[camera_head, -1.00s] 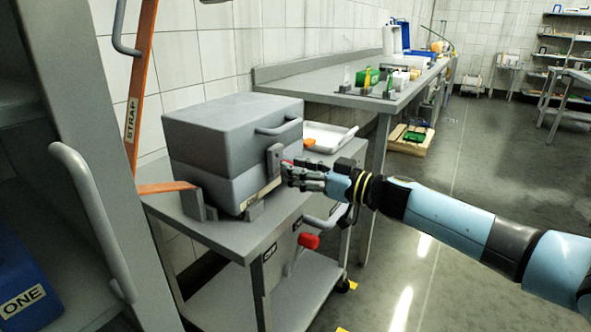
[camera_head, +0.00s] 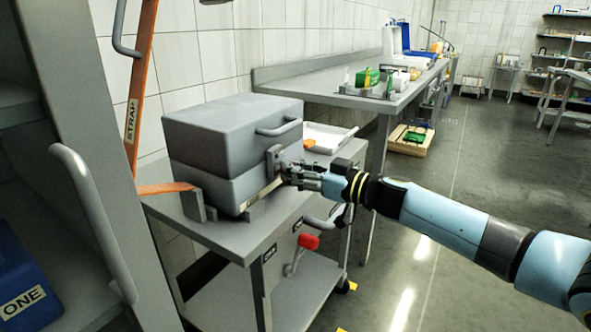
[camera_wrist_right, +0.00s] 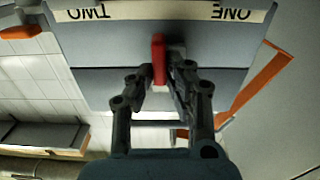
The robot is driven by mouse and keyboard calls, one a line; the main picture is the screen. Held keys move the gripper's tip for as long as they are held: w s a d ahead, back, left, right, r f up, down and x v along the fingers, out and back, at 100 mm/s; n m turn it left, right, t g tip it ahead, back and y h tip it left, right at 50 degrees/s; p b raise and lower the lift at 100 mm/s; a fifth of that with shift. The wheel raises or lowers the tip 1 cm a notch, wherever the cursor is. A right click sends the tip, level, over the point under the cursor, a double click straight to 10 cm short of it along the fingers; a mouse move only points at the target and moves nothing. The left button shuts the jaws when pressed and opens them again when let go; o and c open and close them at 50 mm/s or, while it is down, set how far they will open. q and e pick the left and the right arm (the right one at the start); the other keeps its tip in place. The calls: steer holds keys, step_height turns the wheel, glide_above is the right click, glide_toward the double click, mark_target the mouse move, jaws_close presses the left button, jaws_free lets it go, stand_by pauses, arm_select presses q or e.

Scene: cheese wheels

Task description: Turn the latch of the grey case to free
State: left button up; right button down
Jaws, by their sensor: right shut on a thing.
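The grey case (camera_head: 215,140) is a closed box on the small cart, with a handle on its lid. Its grey latch plate (camera_head: 273,160) is on the front face, across the lid seam. My right gripper (camera_head: 287,174) reaches in from the right against that plate. In the right wrist view the case (camera_wrist_right: 100,85) shows upside down. There the red latch lever (camera_wrist_right: 159,60) stands upright in the picture, between the fingers of my right gripper (camera_wrist_right: 161,82), which are shut on it. In the head view the fingers hide the lever. My left gripper is out of view.
The case sits between grey stops on the cart (camera_head: 240,238). An orange strap (camera_head: 165,188) runs to its left side. A white tray (camera_head: 327,136) is behind it. A red-handled lever (camera_head: 309,241) hangs on the cart front. A tall cabinet handle (camera_head: 90,215) stands at left.

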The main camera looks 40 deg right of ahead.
steer(key=shift+a+n+p, duration=0.1)
steer(key=shift+n+p, duration=0.2)
steer(key=shift+n, duration=0.7)
steer(key=n, duration=0.2)
steer(key=shift+s+a+n, duration=0.1)
steer(key=shift+a+n, duration=0.05)
steer(key=shift+n, duration=0.15)
steer(key=n, duration=0.4)
steer(key=shift+a+f+n, duration=0.15)
steer(key=shift+f+n, duration=0.1)
steer(key=shift+n, duration=0.05)
steer(key=n, duration=0.2)
steer(key=n+b, duration=0.1)
steer(key=shift+s+a+f+n, duration=0.1)
steer(key=shift+f+n, duration=0.15)
steer(key=shift+n, duration=0.05)
steer(key=shift+f+n+b, duration=0.2)
steer(key=shift+n+b, duration=0.7)
steer(key=shift+n, duration=1.4)
steer(key=c, duration=1.3)
jaws_free()
